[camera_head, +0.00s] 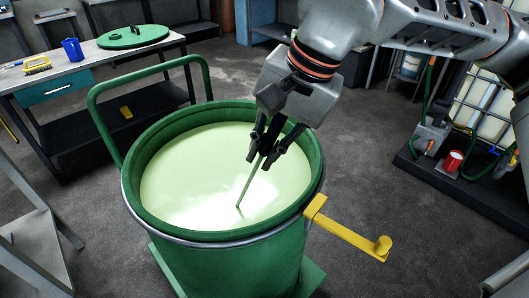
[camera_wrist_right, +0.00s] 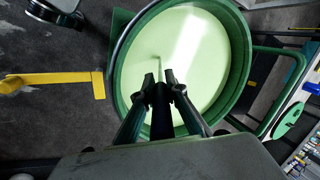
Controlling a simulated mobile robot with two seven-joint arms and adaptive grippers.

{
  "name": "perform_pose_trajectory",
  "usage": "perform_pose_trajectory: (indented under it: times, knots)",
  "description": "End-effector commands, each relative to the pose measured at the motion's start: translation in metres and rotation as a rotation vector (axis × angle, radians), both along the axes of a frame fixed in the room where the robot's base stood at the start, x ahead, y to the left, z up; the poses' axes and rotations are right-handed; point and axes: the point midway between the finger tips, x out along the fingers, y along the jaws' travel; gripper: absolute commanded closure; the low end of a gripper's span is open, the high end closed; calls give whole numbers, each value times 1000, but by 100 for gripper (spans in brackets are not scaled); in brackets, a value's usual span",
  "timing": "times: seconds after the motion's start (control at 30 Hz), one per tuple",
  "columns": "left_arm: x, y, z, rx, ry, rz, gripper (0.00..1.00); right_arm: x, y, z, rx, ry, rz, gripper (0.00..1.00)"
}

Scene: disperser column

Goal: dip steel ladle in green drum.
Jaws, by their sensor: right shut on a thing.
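The green drum (camera_head: 262,262) stands open in the middle of the head view, filled with pale green liquid (camera_head: 185,175). It also shows in the right wrist view (camera_wrist_right: 238,60). My right gripper (camera_head: 265,158) is over the right part of the drum's opening, pointing down, and is shut on the steel ladle. The ladle's thin handle (camera_head: 247,188) slants down and left from the fingers and meets the liquid; it looks greenish. No bowl shows above the surface. In the wrist view the fingers (camera_wrist_right: 161,78) are over the liquid. My left gripper is not in view.
A yellow bracket (camera_head: 347,234) sticks out from the drum's right rim. A green push handle (camera_head: 142,73) rises behind.

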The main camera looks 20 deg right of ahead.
Motion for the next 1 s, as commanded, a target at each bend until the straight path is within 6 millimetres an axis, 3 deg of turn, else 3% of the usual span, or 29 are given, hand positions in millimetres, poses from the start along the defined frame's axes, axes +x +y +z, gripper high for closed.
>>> perform_pose_trajectory:
  times: [1.0]
  knots:
    - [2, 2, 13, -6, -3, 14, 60, 0, 0, 49, 1, -5, 0, 100]
